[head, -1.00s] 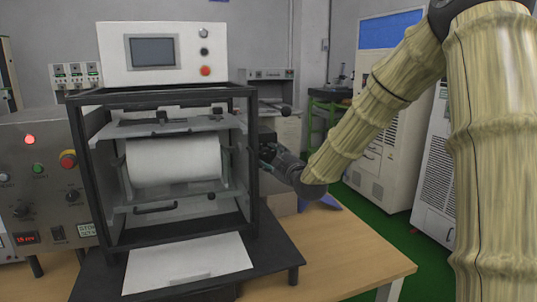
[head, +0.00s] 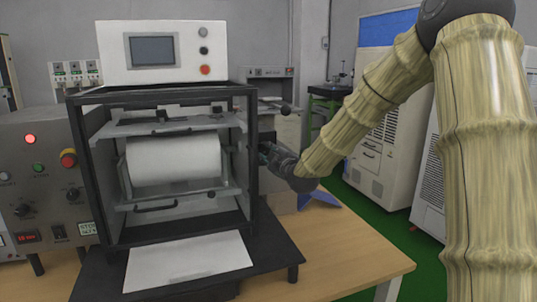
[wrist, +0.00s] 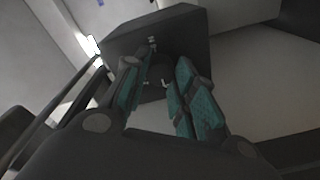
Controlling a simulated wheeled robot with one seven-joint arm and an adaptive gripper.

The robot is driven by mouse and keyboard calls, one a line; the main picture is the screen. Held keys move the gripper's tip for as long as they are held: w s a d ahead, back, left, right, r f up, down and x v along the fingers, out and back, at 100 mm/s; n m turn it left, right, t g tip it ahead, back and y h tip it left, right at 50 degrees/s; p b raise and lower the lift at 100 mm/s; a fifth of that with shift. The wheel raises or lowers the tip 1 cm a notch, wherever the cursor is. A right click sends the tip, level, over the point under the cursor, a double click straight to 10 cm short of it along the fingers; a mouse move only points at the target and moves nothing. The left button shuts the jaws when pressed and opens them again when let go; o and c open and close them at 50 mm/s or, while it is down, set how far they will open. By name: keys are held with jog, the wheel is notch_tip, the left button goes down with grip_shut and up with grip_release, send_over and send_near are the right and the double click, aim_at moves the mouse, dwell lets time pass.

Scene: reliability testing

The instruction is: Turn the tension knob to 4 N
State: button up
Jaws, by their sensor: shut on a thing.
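The test machine is a black open frame (head: 250,150) with a white roll (head: 175,157) inside, standing on a dark base plate. My gripper (head: 266,153) is at the machine's right side, where the frame and gripper body hide most of the knob in the head view. In the wrist view, the teal-padded fingers of my gripper (wrist: 163,74) close around a small dark knob (wrist: 157,84) on the face of a dark grey box (wrist: 185,28). A pale mark shows by the knob. The scale and its numbers cannot be read.
A white control unit with a screen (head: 153,50) sits on top of the frame. A grey panel (head: 40,150) with lit red lamp and knobs stands left. A white sheet (head: 188,262) lies in front. The wooden table (head: 340,250) is clear at right front.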

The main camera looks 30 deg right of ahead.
jog(key=shift+m, duration=0.4)
jog(key=m+b, duration=0.2)
jog(key=m, duration=0.2)
jog(key=shift+f+m, duration=0.1)
jog(key=shift+m, duration=0.2)
jog(key=m+b, duration=0.1)
jog(key=m, duration=0.5)
jog(key=shift+m+t+h+b, duration=0.3)
jog(key=shift+m+h+b, duration=0.1)
jog(key=m+h+b, duration=0.1)
jog(key=m+b, duration=0.1)
jog(key=m, duration=0.5)
jog(key=shift+d, duration=0.1)
jog(key=m+b, duration=0.1)
jog(key=m, duration=0.5)
jog(key=shift+h+b, duration=0.3)
jog(key=shift+b, duration=0.05)
jog(key=o, duration=1)
jog(key=shift+d, duration=0.1)
